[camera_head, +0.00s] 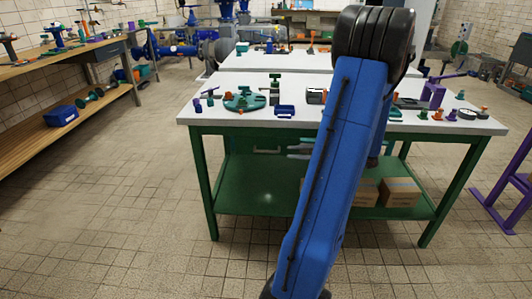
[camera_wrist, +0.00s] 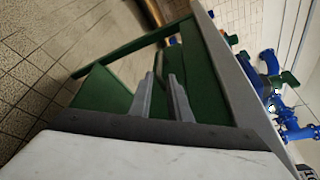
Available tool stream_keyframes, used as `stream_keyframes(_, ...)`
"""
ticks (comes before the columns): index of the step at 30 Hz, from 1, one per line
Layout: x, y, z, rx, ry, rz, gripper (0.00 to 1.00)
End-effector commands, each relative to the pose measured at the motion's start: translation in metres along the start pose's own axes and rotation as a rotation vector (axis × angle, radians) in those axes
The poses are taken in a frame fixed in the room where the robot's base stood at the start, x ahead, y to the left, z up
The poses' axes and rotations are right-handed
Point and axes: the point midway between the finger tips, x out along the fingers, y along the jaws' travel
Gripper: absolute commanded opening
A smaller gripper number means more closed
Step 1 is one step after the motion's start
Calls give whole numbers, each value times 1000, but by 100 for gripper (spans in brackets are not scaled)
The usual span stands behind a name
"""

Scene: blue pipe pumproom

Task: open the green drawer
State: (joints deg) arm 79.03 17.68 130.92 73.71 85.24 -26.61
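The green drawer (camera_head: 262,142) is a flat green front under the white tabletop of the nearer workbench, with a handle (camera_head: 267,151) along it. It looks closed. My blue arm hides the bench to its right. My gripper (camera_head: 297,151) shows as grey fingers just left of my arm, close to the right of the handle. In the wrist view my gripper (camera_wrist: 161,77) has its two grey fingers apart, with nothing clearly between them. Green bench surfaces lie just beyond the tips. I cannot tell whether a finger touches the handle.
The workbench's white top (camera_head: 225,85) holds a green round fixture (camera_head: 244,102), a blue bin (camera_head: 285,111) and small parts. Cardboard boxes (camera_head: 400,191) stand on its green lower shelf (camera_head: 265,190). A wooden shelf (camera_head: 60,115) lines the left wall. The tiled floor between is clear.

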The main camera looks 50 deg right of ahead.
Motion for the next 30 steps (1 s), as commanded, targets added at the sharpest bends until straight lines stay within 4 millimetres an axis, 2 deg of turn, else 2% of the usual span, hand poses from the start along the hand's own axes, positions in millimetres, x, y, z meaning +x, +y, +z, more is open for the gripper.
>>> stream_keyframes(3,20,0,0,-1,-2,2,17)
stream_keyframes(18,96,0,1,-1,-3,3,17)
stream_keyframes(24,117,0,0,-1,-1,2,17)
stream_keyframes(30,125,0,0,-1,0,1,17)
